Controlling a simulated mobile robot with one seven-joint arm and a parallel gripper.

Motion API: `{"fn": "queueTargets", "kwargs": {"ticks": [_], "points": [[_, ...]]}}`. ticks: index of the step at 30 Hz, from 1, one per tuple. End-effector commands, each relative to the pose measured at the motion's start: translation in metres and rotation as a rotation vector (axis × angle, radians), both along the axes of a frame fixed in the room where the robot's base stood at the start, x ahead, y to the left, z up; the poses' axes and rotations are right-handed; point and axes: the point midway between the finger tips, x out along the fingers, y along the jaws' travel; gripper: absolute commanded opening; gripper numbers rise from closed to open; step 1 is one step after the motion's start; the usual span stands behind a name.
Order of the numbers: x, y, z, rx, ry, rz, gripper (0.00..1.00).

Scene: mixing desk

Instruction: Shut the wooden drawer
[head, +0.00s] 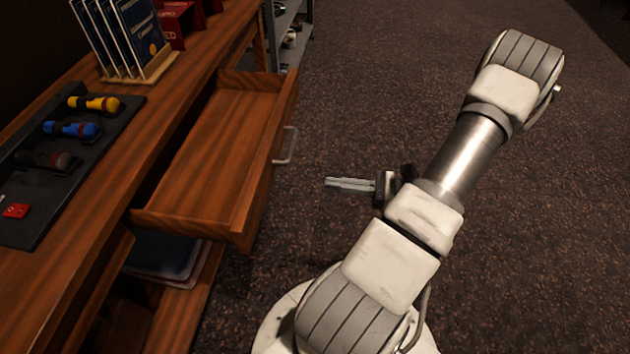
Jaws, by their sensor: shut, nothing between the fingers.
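The wooden drawer (212,163) is pulled out of the wooden desk (168,118) and looks empty inside. Its front faces right and carries a metal handle (287,146). My gripper (328,183) is to the right of the drawer front, a little nearer the camera than the handle. Its fingers are together and point left toward the drawer. A gap shows between the fingertips and the drawer front in the picture. Nothing is held.
A lower shelf (190,285) holds flat items under the drawer. A metal rack (300,35) stands beyond. Carpet (400,90) is open to the right.

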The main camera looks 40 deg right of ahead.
Motion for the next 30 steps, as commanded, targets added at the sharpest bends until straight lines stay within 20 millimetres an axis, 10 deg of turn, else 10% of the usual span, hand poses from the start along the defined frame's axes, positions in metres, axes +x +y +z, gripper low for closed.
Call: {"fn": "queueTargets", "kwargs": {"ticks": [15,30], "points": [[0.078,0.068,-0.002,-0.002,-0.001,0.006,0.0],[0.096,0.083,0.0,-0.003,0.002,0.003,0.0]]}}
